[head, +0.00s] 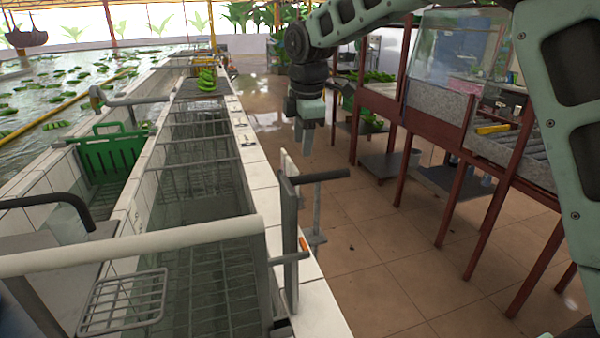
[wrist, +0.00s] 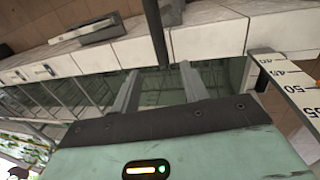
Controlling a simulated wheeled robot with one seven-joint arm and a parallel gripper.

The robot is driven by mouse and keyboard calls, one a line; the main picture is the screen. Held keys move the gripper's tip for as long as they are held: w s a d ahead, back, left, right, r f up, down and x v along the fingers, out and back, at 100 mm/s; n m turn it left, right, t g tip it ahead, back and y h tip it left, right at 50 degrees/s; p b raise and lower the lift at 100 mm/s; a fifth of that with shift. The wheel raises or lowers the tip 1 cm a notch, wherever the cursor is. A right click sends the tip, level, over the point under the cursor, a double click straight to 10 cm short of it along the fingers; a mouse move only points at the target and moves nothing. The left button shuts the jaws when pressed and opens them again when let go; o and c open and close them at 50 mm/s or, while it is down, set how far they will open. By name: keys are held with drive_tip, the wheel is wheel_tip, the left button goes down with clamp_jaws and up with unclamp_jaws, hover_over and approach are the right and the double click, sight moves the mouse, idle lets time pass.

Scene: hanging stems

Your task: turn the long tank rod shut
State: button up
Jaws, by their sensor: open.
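The likely tank rod is a lever with a dark grip (head: 325,175), sticking out to the right from a flat grey upright (head: 290,245) at the tank's edge. My gripper (head: 304,138) hangs above and slightly left of the grip's end in the head view, apart from it in the picture. In the wrist view my gripper (wrist: 158,84) has its two fingers spread. A dark rod (wrist: 154,35) comes down from the top edge and ends near the gap between the fingertips. I cannot tell how deep it lies or whether anything touches it.
The white-tiled tank wall (head: 240,150) runs along the rod's left side. A pale rail (head: 130,245) crosses the front. A numbered scale plate (wrist: 292,90) is at right in the wrist view. A red-framed bench (head: 450,150) stands right.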

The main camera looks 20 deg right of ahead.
sight(300, 176)
drive_tip(key=f, duration=0.3)
drive_tip(key=w+f+p, duration=0.1)
drive_tip(key=f, duration=0.3)
drive_tip(key=w+f, duration=0.1)
drive_tip(key=f, duration=0.2)
drive_tip(key=shift+f, duration=0.15)
clamp_jaws()
